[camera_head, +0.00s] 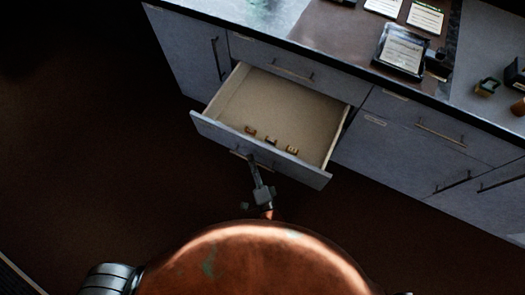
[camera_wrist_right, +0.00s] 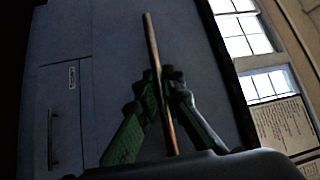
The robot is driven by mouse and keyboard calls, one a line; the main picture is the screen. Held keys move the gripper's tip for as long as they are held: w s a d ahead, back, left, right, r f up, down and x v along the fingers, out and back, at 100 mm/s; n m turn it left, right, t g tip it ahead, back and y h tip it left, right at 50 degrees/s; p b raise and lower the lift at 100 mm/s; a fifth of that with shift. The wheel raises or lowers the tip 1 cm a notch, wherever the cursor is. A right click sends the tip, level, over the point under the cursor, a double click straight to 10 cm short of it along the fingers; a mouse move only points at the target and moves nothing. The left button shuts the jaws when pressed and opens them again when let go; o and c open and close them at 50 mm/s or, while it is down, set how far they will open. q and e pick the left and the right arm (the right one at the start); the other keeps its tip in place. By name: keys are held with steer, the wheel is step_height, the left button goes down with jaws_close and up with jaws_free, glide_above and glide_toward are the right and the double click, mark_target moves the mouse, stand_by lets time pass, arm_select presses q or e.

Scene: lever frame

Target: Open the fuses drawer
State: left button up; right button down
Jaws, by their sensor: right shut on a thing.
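The drawer (camera_head: 224,133) is pulled well out of the cabinet, and several small brown fuse-like pieces lie on its floor near the front. Its front panel faces me, and any label on it is hidden or too small to read. My right gripper (camera_head: 253,165) is at the middle of the drawer front, shut on the bar handle (camera_head: 237,154). In the right wrist view, the fingers of my right gripper (camera_wrist_right: 165,88) close around the thin handle (camera_wrist_right: 152,45). My left gripper is not in view.
Closed drawers and doors with bar handles (camera_head: 440,135) flank the open drawer. The worktop (camera_head: 320,35) above holds a dark framed card (camera_head: 402,50), papers and small objects at the right. The dark floor (camera_head: 110,130) left of the drawer is clear.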

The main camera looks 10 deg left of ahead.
steer(key=shift+s+a+f, duration=0.1)
steer(key=shift+s+a, duration=0.15)
steer(key=shift+s, duration=0.55)
steer(key=c, duration=2.1)
jaws_free()
steer(key=v, duration=0.7)
steer(key=shift+s+d, duration=0.1)
steer(key=shift+s, duration=0.15)
